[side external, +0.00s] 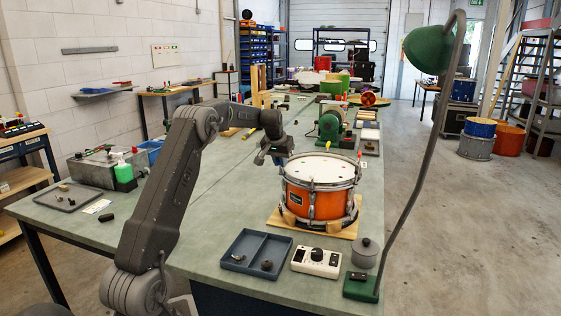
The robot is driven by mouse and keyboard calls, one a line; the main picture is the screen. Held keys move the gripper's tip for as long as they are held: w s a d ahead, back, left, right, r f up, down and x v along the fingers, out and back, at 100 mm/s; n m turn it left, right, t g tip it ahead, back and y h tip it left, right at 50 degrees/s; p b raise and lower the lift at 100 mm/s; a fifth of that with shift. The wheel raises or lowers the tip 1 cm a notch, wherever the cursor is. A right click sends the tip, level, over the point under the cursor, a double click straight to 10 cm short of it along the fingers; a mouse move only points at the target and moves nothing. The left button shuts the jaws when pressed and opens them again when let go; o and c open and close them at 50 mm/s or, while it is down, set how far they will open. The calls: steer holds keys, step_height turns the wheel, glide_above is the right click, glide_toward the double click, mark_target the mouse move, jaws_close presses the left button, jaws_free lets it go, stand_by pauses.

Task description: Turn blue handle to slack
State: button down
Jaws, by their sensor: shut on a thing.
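An orange snare drum (322,202) with a white head and metal hoops stands upright on a wooden board (287,221). My gripper (277,160) is at the far left edge of the drum, close to its upper hoop, and points down. It is shut on what seems to be the blue handle. The fingers hide most of that handle, so its angle cannot be told. A small yellow piece (358,156) and a red piece (327,146) show at the drum's far rim.
A grey two-part tray (257,235), a white box with a dial (316,261) and a grey lidded pot (365,252) stand in front of the drum. A green lamp (428,50) arches over the right side. A green machine (330,125) stands behind.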

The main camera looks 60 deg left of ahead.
steer(key=n+g+y, duration=0.1)
steer(key=n, duration=0.3)
steer(key=shift+n, duration=0.3)
steer(key=n+g, duration=0.2)
steer(key=n, duration=0.2)
steer(key=shift+y, duration=0.4)
steer(key=n+g, duration=0.1)
steer(key=n, duration=0.4)
steer(key=shift+g, duration=0.4)
steer(key=shift+n+g+h, duration=0.6)
steer(key=shift+n+g, duration=0.1)
steer(key=shift+n, duration=1.6)
steer(key=c, duration=1.2)
jaws_free()
steer(key=shift+o, duration=0.2)
